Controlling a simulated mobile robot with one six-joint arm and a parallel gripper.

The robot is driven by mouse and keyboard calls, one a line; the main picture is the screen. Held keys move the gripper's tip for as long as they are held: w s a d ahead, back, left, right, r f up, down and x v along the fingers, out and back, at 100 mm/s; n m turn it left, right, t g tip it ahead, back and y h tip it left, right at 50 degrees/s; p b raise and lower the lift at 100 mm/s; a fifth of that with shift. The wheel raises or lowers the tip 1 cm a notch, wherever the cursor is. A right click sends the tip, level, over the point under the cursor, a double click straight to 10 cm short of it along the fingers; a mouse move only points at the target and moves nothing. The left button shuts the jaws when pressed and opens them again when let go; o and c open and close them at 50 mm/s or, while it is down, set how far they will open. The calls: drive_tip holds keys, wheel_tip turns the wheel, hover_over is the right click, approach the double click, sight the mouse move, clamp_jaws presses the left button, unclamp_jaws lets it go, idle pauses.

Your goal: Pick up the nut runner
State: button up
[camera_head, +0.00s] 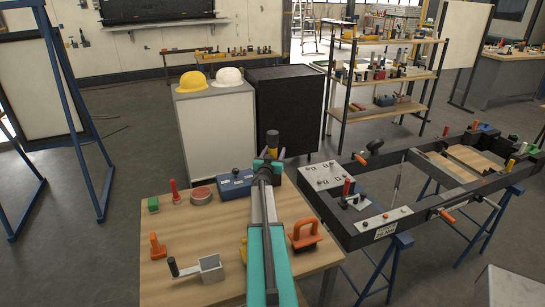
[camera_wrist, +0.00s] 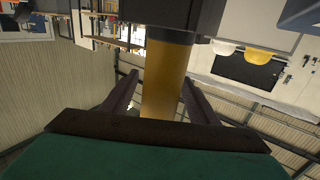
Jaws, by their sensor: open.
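A tool with a black top and a yellow body, which I take to be the nut runner (camera_head: 272,140), stands upright at the far side of the wooden table. In the wrist view its yellow cylinder (camera_wrist: 165,75) lies between my two fingers, with a visible gap toward each finger lower down. My gripper (camera_head: 270,155) reaches out over the table and is open around the tool. The tool's lower part is hidden behind my gripper in the head view. I cannot tell whether either finger touches it.
The wooden table (camera_head: 217,222) also carries a blue box (camera_head: 235,184), a red round tin (camera_head: 202,195), a red-handled tool (camera_head: 174,191), a green block (camera_head: 153,204), an orange-handled tool (camera_head: 304,236) and a clamp (camera_head: 208,268). A black frame (camera_head: 350,238) stands on trestles at right.

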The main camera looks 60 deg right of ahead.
drive_tip(key=shift+c, duration=0.2)
idle(0.4)
drive_tip(key=shift+r, duration=0.1)
clamp_jaws()
